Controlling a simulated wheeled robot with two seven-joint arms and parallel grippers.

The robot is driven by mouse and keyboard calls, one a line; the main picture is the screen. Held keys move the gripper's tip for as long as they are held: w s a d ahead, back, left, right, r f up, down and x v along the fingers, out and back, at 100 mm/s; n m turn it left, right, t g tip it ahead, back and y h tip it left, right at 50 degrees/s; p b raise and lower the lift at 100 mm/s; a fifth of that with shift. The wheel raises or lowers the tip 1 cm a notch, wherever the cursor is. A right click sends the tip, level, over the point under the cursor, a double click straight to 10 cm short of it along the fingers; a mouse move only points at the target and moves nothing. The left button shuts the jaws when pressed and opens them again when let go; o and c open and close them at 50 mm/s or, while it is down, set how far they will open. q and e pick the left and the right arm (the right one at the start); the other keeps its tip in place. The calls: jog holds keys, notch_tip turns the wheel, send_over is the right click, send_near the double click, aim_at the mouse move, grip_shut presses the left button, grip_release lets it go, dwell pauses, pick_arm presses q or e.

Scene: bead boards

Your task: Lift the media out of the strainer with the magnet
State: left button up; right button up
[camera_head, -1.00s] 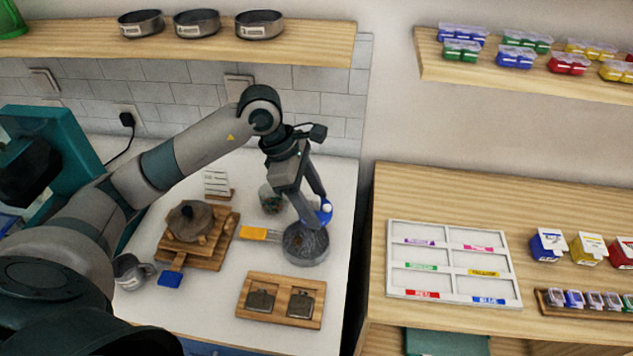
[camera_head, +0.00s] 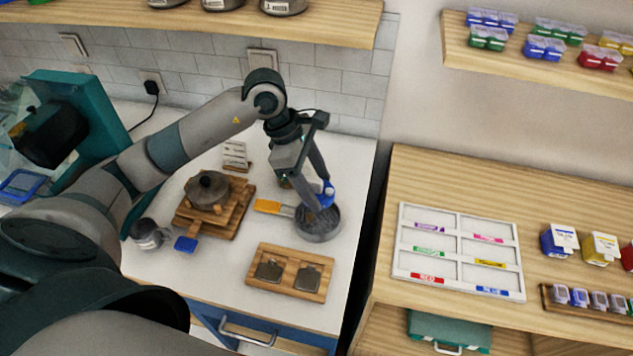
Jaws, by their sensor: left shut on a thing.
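The strainer (camera_head: 322,230) is a round grey pan-like vessel with a yellow-orange handle (camera_head: 270,207) pointing left. It stands on the white counter. My left gripper (camera_head: 322,196) is above the strainer, pointing down, and is shut on a blue thing (camera_head: 328,190), which looks like the magnet. The magnet's lower end is at or just over the strainer's mouth; I cannot tell whether it touches the media. The media inside is too small and dark to make out. My right gripper is not in view.
A wooden tray with two dark plates (camera_head: 291,272) lies in front of the strainer. A lidded stone-like pot (camera_head: 207,190) sits on wooden boards to the left, near a metal jug (camera_head: 148,234) and a blue block (camera_head: 186,244). A jar stands partly hidden behind my gripper.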

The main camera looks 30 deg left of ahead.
pick_arm(q)
jog(key=shift+f+b, duration=0.9)
jog(key=shift+f, duration=1.3)
jog(key=shift+f+b, duration=1.5)
jog(key=shift+b, duration=0.35)
jog(key=shift+r, duration=0.15)
jog(key=shift+r+p, duration=1.7)
jog(key=shift+r, duration=2.7)
